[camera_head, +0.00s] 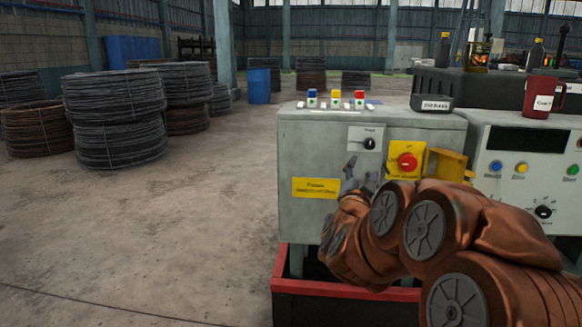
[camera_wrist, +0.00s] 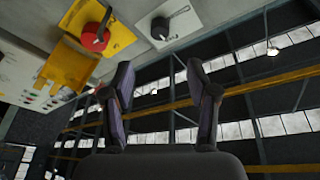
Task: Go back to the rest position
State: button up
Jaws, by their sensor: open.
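My gripper (camera_wrist: 160,108) is open and empty in the wrist view, its two dark fingers spread apart with the roof and windows behind them. In the head view my gripper (camera_head: 358,180) shows small and grey in front of the grey control cabinet (camera_head: 318,225), partly hidden by my copper-coloured arm. A red rotary switch (camera_head: 407,162) on a yellow plate is to the right of the gripper; it also shows in the wrist view (camera_wrist: 94,37). A black knob (camera_head: 369,144) on a white plate is just above the gripper, and it shows in the wrist view (camera_wrist: 160,28).
A yellow bracket (camera_head: 452,163) sticks out right of the red switch. A second panel (camera_head: 495,152) with buttons stands at the right, with a red mug (camera_head: 543,97) on top. A red-edged base (camera_head: 340,290) lies below. Wire coils (camera_head: 115,118) stand at the left; the floor between is open.

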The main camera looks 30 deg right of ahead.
jog(key=w+a+f+n+y, duration=0.35)
jog(key=a+f+y, duration=0.25)
jog(key=a, duration=0.4)
jog(key=w+a+f+n+y, duration=0.2)
jog(key=a+f+n+y, duration=0.35)
jog(key=a, duration=0.35)
jog(key=s+a+f+n+g+y, duration=0.5)
jog(key=s+a+f+g, duration=0.3)
jog(key=s+a+f, duration=0.5)
jog(key=s+a+n+g, duration=0.3)
jog(key=s+g, duration=0.5)
jog(key=s, duration=1.5)
notch_tip(320, 180, up, 27)
jog(key=s+t+p, duration=0.1)
jog(key=p, duration=2.3)
jog(key=shift+d+f+h, duration=0.15)
jog(key=shift+d+h, duration=0.15)
jog(key=shift+h, duration=0.05)
